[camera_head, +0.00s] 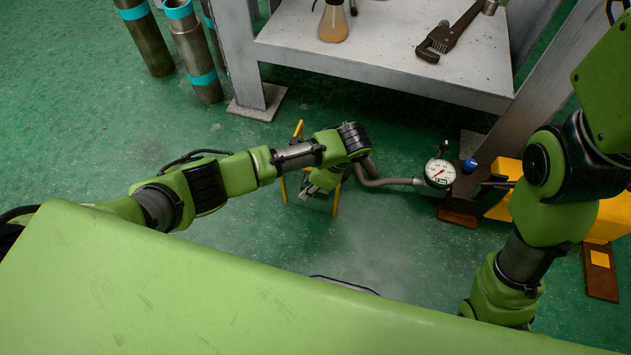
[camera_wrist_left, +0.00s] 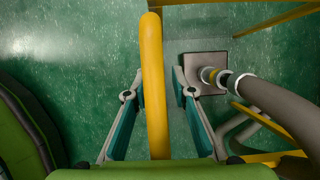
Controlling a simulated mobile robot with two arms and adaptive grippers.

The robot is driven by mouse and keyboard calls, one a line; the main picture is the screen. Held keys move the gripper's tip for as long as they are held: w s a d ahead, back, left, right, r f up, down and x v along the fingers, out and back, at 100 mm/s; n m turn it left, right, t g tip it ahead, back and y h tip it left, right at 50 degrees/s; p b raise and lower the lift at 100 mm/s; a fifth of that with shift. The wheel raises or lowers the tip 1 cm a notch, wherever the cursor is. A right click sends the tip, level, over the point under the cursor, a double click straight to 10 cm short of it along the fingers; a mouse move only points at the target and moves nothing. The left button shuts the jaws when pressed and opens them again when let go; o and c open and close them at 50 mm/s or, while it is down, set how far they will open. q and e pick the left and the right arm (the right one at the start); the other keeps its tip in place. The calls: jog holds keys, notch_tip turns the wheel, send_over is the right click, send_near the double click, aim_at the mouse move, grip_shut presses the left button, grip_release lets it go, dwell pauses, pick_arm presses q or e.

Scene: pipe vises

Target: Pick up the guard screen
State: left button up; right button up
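The guard screen shows as thin yellow bars (camera_head: 299,131) on the floor in the head view, partly hidden behind my left arm. In the left wrist view a thick yellow tube of it (camera_wrist_left: 155,60) runs down the middle of the picture. My left gripper (camera_wrist_left: 158,82) is open, with one finger on each side of this tube and a gap visible on both sides. In the head view the left gripper (camera_head: 320,188) points down among the yellow bars, its fingers mostly hidden. My right gripper is out of sight below the right arm.
A grey hose leads to a pressure gauge (camera_head: 440,173) right of the left gripper. A metal workbench (camera_head: 390,62) with a pipe wrench (camera_head: 450,32) stands behind. Yellow equipment (camera_head: 505,190) stands at right, steel pipes (camera_head: 192,50) at upper left. Green floor (camera_head: 100,140) is clear at left.

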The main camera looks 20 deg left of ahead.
pick_arm(q)
grip_shut()
jog(key=shift+r, duration=0.15)
